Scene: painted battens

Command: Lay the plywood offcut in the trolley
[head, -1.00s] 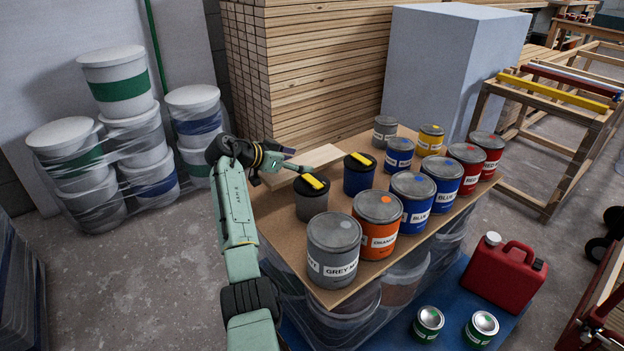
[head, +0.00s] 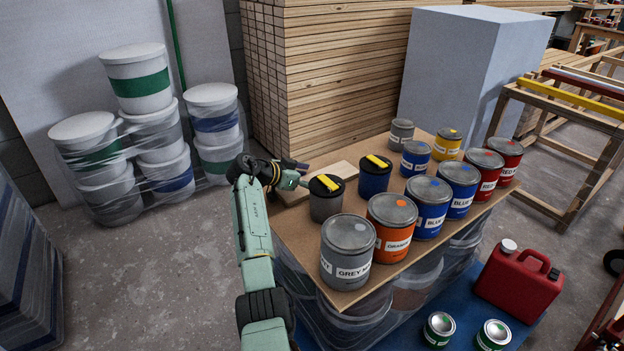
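The plywood offcut (head: 333,176) is a pale, flat board on the brown tabletop, behind the cans with yellow-topped black lids. My gripper (head: 303,173) is over the board's left end, with its fingertips apart. Whether the fingers touch or hold the board cannot be told, as the gripper hides part of that end. A red frame at the lower right edge (head: 606,325) may be part of the trolley; most of it is out of view.
Paint cans in grey, orange (head: 391,229), blue and red crowd the table (head: 297,238) right of my gripper. Stacked timber (head: 330,90) stands behind it. A red jerrycan (head: 518,285) and two small tins are at the lower right. Wrapped white buckets (head: 140,80) stand left; floor between is clear.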

